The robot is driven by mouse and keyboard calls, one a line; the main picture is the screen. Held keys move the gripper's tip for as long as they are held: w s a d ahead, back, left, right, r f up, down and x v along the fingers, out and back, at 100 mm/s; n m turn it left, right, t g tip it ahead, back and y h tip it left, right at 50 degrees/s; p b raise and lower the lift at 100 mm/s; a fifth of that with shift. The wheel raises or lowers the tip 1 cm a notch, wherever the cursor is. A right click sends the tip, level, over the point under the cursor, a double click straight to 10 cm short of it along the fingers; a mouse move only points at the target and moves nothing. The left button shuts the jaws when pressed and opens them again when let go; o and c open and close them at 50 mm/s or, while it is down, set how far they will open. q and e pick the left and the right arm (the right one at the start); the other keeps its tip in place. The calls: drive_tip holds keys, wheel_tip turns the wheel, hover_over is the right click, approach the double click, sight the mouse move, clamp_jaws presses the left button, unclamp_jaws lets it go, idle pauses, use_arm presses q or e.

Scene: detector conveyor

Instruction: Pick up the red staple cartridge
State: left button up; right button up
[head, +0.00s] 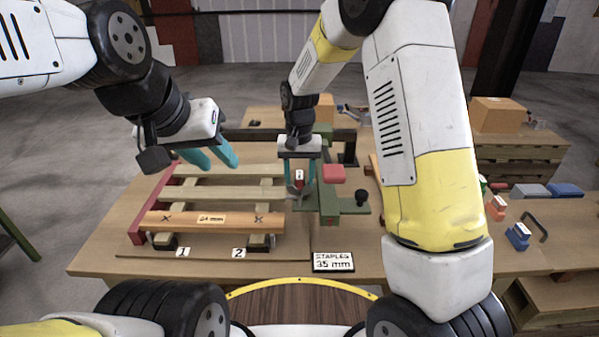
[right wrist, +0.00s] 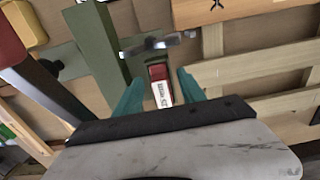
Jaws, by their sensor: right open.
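The red staple cartridge (head: 299,176) shows in the head view between the fingers of my right gripper (head: 300,184), near the right end of the slatted wooden frame. In the right wrist view the cartridge (right wrist: 161,88), red with a white label, lies between the two teal fingertips, with a gap visible around it. My right gripper is open and points down. I cannot tell how far the fingertips are above the cartridge's base. My left gripper (head: 210,160) is open and empty, above the far left part of the wooden frame.
The wooden pallet frame (head: 215,196) fills the table's left. A "STAPLES 35 mm" sign (head: 333,262) stands in front. Orange (head: 495,207) and blue (head: 518,236) cartridges are at right.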

clamp_jaws()
idle(0.3)
